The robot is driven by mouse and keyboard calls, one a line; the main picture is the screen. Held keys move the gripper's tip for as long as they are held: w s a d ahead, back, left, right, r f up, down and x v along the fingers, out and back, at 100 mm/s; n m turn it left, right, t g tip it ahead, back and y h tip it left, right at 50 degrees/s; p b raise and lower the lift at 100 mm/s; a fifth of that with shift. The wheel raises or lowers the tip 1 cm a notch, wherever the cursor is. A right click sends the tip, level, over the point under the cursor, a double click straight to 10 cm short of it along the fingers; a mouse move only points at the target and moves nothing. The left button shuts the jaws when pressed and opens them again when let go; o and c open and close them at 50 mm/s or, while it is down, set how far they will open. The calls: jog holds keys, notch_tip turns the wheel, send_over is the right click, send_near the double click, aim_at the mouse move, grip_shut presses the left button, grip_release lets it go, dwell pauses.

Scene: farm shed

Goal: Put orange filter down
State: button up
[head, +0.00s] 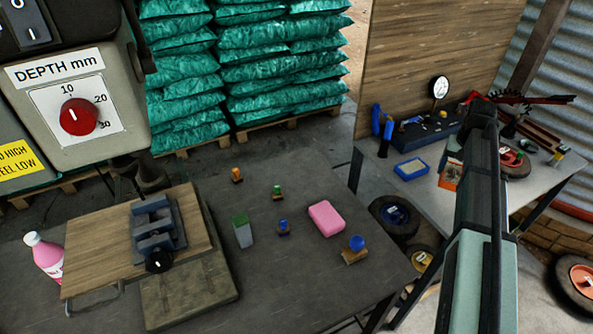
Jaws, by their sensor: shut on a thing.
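My arm rises from the bottom right and reaches over that bench. I cannot make out my gripper's fingers; the arm hides them. I cannot tell whether the orange piece touches the bench.
The back workbench (372,167) carries a blue tray (411,168), a dial gauge (439,87) and a red-hubbed wheel (515,163). The near table (310,275) holds several stamps, a pink block (326,218) and a grey vise (155,228). A machine with a red knob (79,116) hangs upper left.

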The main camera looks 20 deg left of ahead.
jog(key=s+a+f+n, duration=0.1)
jog(key=s+a+n, duration=0.15)
jog(key=s, duration=0.55)
jog(key=m, duration=1)
send_over(297, 169)
notch_tip(297, 169, down, 3)
jog(key=shift+s+f, duration=0.1)
jog(key=shift+f, duration=4.8)
jog(key=shift+f, duration=0.1)
jog(key=o, duration=1.1)
jog(key=shift+c, duration=0.2)
